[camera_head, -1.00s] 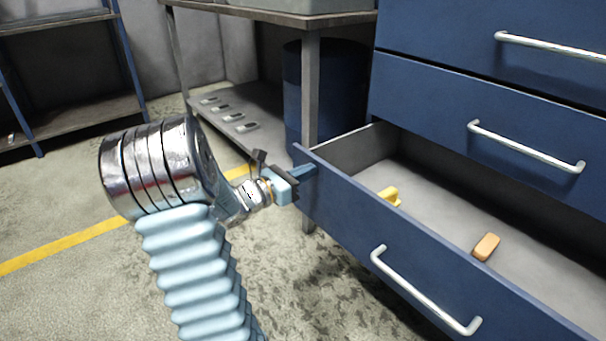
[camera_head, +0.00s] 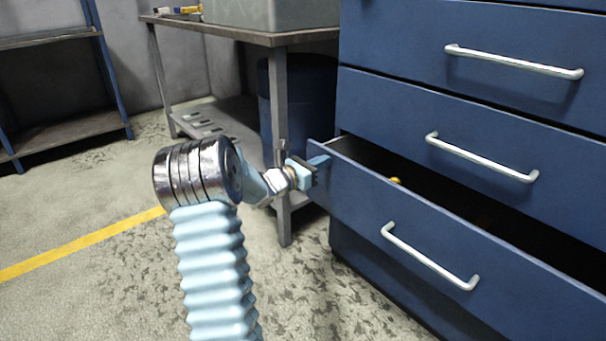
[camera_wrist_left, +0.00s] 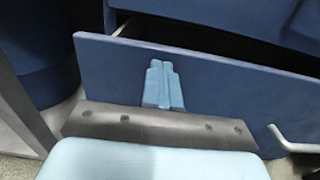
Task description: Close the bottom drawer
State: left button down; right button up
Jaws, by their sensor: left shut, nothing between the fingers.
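The bottom drawer (camera_head: 350,204) of the blue cabinet is partly open, with a dark gap above its front panel. Its silver bar handle (camera_head: 428,258) is on the front. My left gripper (camera_head: 318,162) is at the upper left corner of the drawer front. In the left wrist view, the shut fingers (camera_wrist_left: 161,85) lie against or just before the blue drawer front (camera_wrist_left: 215,85), left of the handle (camera_wrist_left: 290,142). I cannot tell if they touch it. My right gripper is not in view.
A yellow item (camera_head: 395,181) shows inside the drawer. Closed drawers (camera_head: 480,100) are above. A metal table (camera_head: 281,130) with a dark blue bin (camera_head: 310,105) under it stands left of the cabinet. The floor (camera_head: 110,285) with its yellow line is clear at left.

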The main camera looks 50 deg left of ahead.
pick_arm(q)
jog(key=w, duration=1.2)
jog(key=shift+d+r, duration=0.2)
jog(key=shift+r, duration=0.05)
jog(key=shift+d, duration=0.1)
